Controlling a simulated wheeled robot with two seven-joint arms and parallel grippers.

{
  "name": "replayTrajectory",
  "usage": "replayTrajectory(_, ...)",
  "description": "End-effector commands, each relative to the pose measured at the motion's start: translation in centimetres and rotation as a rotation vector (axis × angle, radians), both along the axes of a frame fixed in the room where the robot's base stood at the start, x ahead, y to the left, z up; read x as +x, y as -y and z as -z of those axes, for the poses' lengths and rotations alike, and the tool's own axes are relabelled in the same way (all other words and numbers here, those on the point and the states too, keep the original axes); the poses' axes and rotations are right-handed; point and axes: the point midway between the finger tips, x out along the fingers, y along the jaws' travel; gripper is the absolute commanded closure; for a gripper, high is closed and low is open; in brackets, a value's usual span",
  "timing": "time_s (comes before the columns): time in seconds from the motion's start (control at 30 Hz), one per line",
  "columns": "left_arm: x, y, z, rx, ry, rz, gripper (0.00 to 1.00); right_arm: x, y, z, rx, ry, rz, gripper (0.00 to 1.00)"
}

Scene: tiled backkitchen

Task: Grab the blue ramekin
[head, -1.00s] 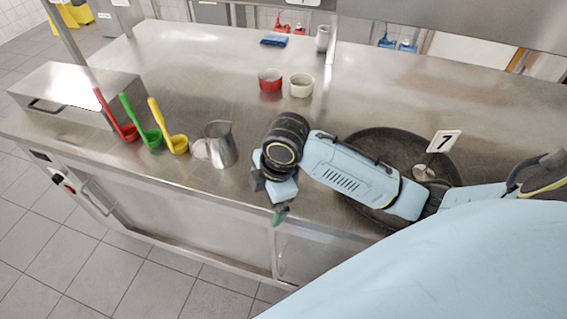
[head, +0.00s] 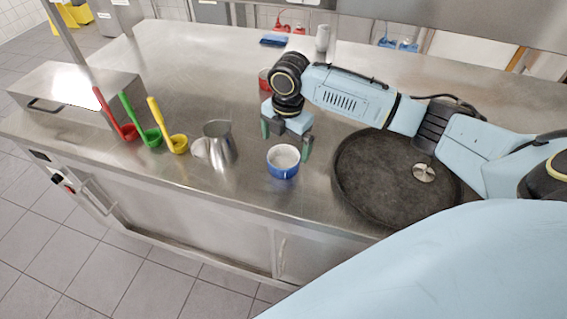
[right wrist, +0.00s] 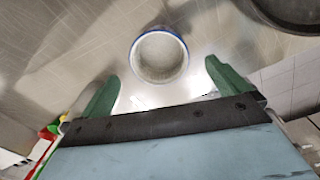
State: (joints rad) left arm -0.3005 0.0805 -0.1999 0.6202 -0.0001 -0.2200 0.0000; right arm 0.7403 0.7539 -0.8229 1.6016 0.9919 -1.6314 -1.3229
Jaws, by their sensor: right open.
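The blue ramekin (head: 283,168), white inside, stands upright on the steel worktop near its front edge, right of the metal jug. My right gripper (head: 286,139) is open and empty, with its green fingers just behind and above the ramekin in the head view. In the right wrist view, the ramekin (right wrist: 159,80) shows its round white inside and blue rim. It lies ahead of the open gripper (right wrist: 164,80), roughly centred between the two fingers, apart from both. My left gripper is not in view.
A metal jug (head: 220,146) and red, green and yellow ladles (head: 158,125) stand to the left. A dark round tray (head: 385,195) lies to the right. A red ramekin (head: 263,80) is partly hidden behind my right arm. The worktop's front edge is close.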

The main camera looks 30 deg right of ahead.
Motion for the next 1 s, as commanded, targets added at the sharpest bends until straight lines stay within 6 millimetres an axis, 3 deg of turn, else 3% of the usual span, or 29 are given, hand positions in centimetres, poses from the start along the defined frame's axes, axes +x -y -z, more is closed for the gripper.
replayTrajectory(0.17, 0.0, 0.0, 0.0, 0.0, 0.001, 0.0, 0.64, 0.1, -0.1, 1.2, 0.0, 0.0, -0.001, 0.0)
replayTrajectory(0.5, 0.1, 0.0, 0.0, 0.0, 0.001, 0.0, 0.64, 0.3, -0.2, 5.7, 0.0, 0.0, 0.0, 0.0)
replayTrajectory(0.77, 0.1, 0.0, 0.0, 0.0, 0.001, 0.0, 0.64, 0.4, -0.2, 6.0, 0.0, 0.002, -0.001, 0.0)
replayTrajectory(1.0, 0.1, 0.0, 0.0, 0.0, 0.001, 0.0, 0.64, 0.4, -0.2, 6.0, 0.0, 0.002, 0.0, 0.29)
